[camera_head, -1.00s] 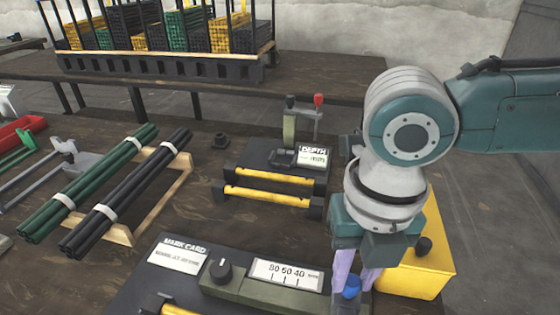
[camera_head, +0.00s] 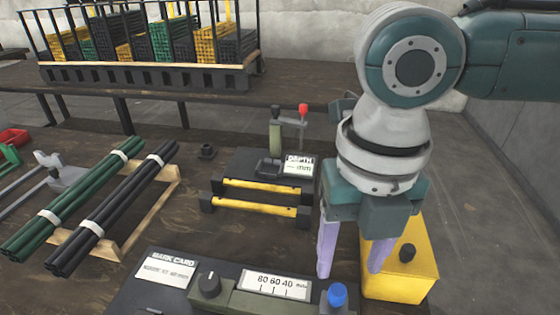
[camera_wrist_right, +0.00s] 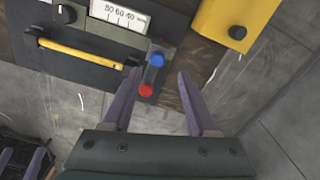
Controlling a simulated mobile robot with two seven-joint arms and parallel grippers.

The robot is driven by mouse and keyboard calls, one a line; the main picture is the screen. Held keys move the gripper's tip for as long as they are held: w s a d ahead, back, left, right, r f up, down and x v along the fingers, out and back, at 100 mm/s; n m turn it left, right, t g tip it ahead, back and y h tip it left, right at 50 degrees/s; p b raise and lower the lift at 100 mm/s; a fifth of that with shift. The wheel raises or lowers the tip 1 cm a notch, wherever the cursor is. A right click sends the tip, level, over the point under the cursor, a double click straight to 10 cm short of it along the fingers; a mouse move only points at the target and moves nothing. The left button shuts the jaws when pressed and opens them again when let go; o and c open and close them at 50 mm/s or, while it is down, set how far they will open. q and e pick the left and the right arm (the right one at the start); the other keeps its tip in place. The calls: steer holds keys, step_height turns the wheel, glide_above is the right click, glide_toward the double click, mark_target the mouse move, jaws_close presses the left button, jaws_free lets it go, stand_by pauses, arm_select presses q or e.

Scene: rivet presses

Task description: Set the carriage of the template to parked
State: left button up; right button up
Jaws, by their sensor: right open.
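The template (camera_head: 225,290) is a dark plate at the bottom of the head view, with a mark card, a black dial and an 80-60-40 scale (camera_head: 277,286). The carriage (camera_wrist_right: 155,73) is a grey piece at the scale's right end with a blue knob (camera_head: 337,294) and a red knob (camera_wrist_right: 146,90). The red knob is not seen in the head view. My right gripper (camera_head: 352,270) is open and empty; in the wrist view its fingers (camera_wrist_right: 158,78) lie either side of the carriage. I cannot tell their height above it. Purple finger-like shapes (camera_wrist_right: 22,163), perhaps my left gripper, are cut off lower left.
A yellow block (camera_head: 400,274) with a black knob stands close right of my right gripper. Behind is a depth gauge (camera_head: 265,170) with a yellow bar and a red-topped lever. Green and black rods (camera_head: 115,205) lie on a wooden rack at left.

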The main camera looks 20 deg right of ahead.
step_height(320, 180, up, 4)
steer(key=shift+r, duration=0.1)
stand_by(0.4)
